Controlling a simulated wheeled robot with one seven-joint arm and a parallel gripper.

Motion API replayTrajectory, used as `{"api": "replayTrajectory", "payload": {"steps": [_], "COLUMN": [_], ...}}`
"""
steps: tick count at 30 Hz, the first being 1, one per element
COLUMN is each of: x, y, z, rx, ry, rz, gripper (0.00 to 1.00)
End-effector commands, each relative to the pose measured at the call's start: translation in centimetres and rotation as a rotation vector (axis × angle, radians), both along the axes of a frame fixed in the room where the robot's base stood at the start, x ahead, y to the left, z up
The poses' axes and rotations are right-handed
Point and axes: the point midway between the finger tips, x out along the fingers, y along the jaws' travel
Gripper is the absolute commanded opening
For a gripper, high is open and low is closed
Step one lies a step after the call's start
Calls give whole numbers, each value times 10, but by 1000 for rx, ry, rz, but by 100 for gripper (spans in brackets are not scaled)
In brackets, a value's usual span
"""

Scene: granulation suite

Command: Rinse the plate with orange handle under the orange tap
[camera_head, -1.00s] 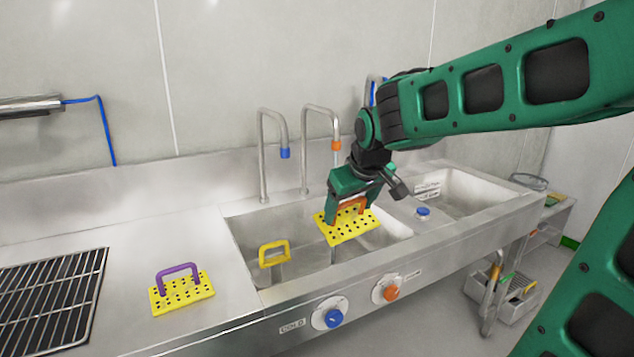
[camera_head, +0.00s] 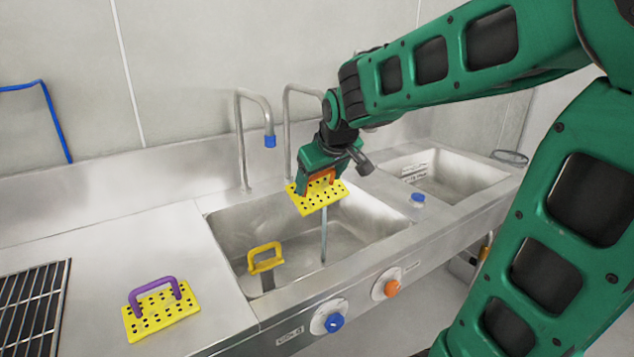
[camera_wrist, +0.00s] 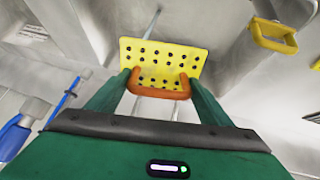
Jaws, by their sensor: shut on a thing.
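My gripper (camera_head: 319,174) is shut on the orange handle of a yellow perforated plate (camera_head: 318,200). It holds the plate, slightly tilted, above the left sink basin (camera_head: 222,235). The wrist view also shows the plate (camera_wrist: 161,54) and its orange handle (camera_wrist: 158,92) between my fingers. The orange tap's pipe (camera_head: 287,135) rises behind my gripper; its orange tip is hidden by my arm now. A thin pale column, looking like running water, stands below the plate down to the basin floor. The orange knob (camera_head: 392,288) is on the sink front.
A blue-tipped tap (camera_head: 269,141) stands left of the orange one. A yellow-handled piece (camera_head: 265,258) stands in the basin. A purple-handled plate (camera_head: 160,310) lies on the left counter by a black rack (camera_head: 35,305). A blue knob (camera_head: 334,321) and second basin (camera_head: 450,180) are nearby.

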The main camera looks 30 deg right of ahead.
Motion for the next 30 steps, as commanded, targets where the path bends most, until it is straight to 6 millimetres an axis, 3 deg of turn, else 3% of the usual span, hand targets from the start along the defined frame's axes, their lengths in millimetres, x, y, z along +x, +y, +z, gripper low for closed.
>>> {"api": "replayTrajectory", "payload": {"steps": [30], "x": [79], "y": [-27], "z": [-17], "rx": [0], "ry": [1], "rz": [4], "gripper": [39]}}
